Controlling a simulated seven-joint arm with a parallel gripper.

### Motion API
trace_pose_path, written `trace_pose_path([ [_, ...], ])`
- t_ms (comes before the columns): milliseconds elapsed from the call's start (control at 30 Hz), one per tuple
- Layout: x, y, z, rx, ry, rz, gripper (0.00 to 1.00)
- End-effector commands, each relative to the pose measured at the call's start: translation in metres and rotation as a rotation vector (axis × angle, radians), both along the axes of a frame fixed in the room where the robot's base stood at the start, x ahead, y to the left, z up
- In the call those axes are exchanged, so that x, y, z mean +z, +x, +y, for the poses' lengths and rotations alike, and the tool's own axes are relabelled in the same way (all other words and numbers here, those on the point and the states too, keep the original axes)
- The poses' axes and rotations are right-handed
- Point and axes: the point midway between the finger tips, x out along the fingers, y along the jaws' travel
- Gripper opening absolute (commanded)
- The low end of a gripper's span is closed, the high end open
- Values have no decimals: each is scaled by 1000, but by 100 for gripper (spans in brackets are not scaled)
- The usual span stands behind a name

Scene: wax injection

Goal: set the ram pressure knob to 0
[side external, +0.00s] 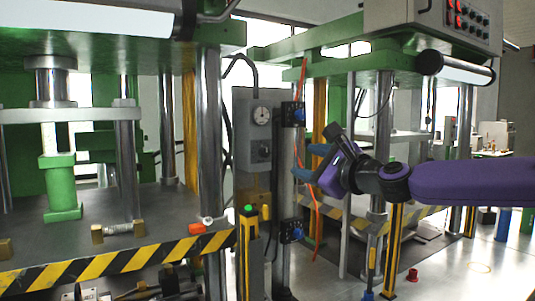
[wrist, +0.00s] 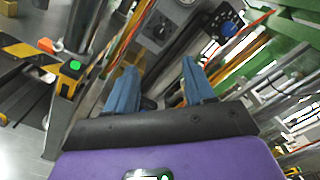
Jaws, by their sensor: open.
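A grey control box (side external: 246,128) is fixed to the post between the two presses. It carries a round dial gauge (side external: 262,115) with a dark knob (side external: 264,152) below it. In the wrist view, the knob (wrist: 160,31) is ahead of the fingertips, and the gauge is cut by the top edge. My gripper (side external: 306,161) has its blue fingers apart and empty, to the right of the box and apart from the knob. Its fingers (wrist: 158,68) also show in the wrist view.
An orange cable (side external: 304,130) and a metal post (side external: 284,190) stand between my gripper and the box. A yellow post with a green button (side external: 248,209) stands lower left. Striped press edges (side external: 120,258) and a steel column (side external: 209,140) lie left.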

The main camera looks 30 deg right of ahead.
Motion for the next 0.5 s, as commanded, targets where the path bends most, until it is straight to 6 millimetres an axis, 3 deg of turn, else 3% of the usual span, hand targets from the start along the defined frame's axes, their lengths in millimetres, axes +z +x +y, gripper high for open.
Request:
trace_pose_path([
  [500,-1,77,1,3,-5,3,54],
])
